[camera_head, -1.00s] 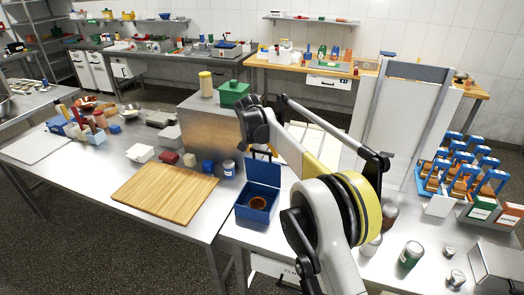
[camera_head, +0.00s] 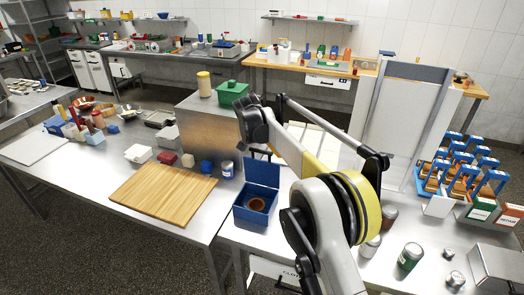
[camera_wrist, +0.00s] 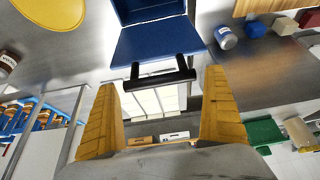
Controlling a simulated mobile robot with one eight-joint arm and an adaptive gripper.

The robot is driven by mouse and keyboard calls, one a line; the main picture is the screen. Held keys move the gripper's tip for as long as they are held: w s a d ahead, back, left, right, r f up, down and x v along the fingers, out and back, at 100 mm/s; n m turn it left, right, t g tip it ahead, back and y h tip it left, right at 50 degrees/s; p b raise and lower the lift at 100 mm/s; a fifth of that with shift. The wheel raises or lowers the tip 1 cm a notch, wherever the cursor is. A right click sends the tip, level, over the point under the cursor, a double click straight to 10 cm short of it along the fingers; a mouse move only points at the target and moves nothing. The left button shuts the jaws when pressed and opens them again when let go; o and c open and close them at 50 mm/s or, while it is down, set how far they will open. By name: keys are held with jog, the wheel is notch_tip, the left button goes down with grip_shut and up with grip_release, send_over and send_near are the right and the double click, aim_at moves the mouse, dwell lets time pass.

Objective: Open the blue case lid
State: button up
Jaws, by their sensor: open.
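The blue case (camera_head: 240,214) sits on the metal table, left of my arm in the head view. Its lid (camera_head: 262,173) stands raised at the back, so the case is open and a brown round object (camera_head: 257,204) shows inside. In the wrist view the blue lid (camera_wrist: 158,42) fills the top middle, with its black handle (camera_wrist: 160,82) at the near edge. My gripper (camera_wrist: 160,88) is open, its yellow fingers on either side of the handle and apart from it.
A wooden board (camera_head: 163,195) lies left of the case, with a blue-and-white can (camera_head: 227,169) behind it. A metal box (camera_head: 215,130) carrying a green pot (camera_head: 232,93) stands farther back. A green can (camera_head: 410,256) and other jars stand right of my arm.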

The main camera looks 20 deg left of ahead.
jog(key=v, duration=1.1)
jog(key=shift+s+r, duration=0.15)
jog(key=shift+r, duration=0.15)
jog(key=s+d+r+b, duration=0.25)
jog(key=s+d, duration=0.35)
jog(key=d, duration=0.9)
jog(key=s+d+r+b, duration=0.2)
jog(key=s+d+b, duration=0.25)
jog(key=d, duration=1.05)
jog(key=s+d+f+b, duration=0.1)
jog(key=s+d+f, duration=0.4)
jog(key=s, duration=0.3)
jog(key=s+d+f+t+b, duration=0.1)
jog(key=s+d+f+b, duration=0.1)
jog(key=s+d+f, duration=0.4)
jog(key=s+d+f+b, duration=0.2)
jog(key=s+d+f, duration=0.3)
jog(key=s, duration=0.5)
jog(key=shift+s+d+f+t, duration=0.3)
jog(key=shift+d+f+t, duration=0.1)
jog(key=shift+d, duration=0.35)
